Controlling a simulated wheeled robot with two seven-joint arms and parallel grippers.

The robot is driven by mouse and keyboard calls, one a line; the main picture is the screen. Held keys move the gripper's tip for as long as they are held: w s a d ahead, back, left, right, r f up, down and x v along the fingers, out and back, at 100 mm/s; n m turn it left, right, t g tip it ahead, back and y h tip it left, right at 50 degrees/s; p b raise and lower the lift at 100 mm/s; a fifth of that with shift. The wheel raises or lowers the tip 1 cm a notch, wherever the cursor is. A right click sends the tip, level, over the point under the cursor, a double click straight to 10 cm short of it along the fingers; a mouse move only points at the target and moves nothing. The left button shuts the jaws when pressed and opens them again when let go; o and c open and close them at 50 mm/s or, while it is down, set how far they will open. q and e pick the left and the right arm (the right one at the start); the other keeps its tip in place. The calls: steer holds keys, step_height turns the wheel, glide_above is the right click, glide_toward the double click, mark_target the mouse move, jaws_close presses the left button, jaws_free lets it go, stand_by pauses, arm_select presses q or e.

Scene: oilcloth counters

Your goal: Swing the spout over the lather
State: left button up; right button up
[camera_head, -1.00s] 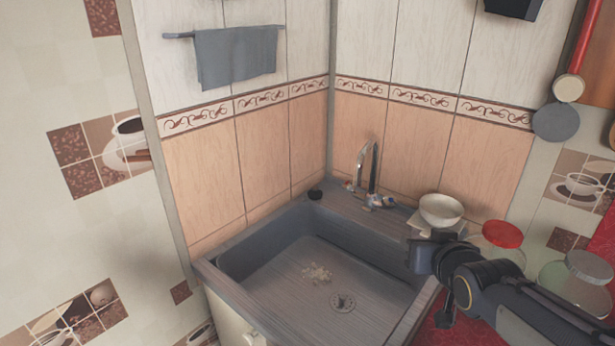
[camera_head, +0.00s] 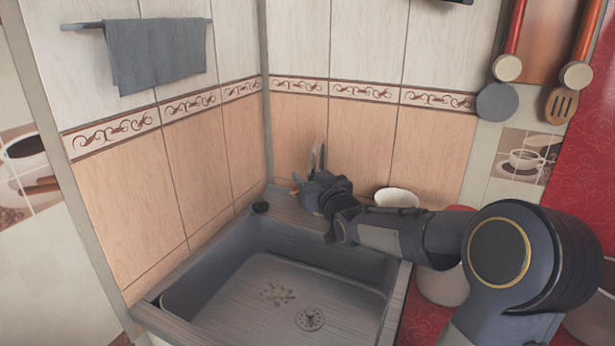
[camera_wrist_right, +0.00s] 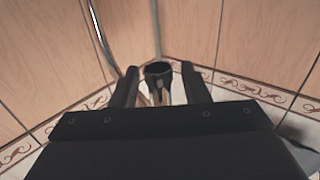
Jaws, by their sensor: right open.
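The chrome spout (camera_head: 318,156) rises behind the sink near the wall corner, and its lower part is hidden by my right gripper. In the right wrist view, a dark round-ended piece (camera_wrist_right: 158,70) with shiny parts below shows between the two fingers. It may be the spout's end; I cannot tell whether either finger touches it. My left gripper is not in view.
The grey sink (camera_head: 215,262) fills the corner, with a drain (camera_head: 310,318) in its floor. A white bowl (camera_head: 396,197) stands behind my right arm.

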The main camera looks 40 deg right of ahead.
steer(key=shift+w, duration=0.35)
jaws_close()
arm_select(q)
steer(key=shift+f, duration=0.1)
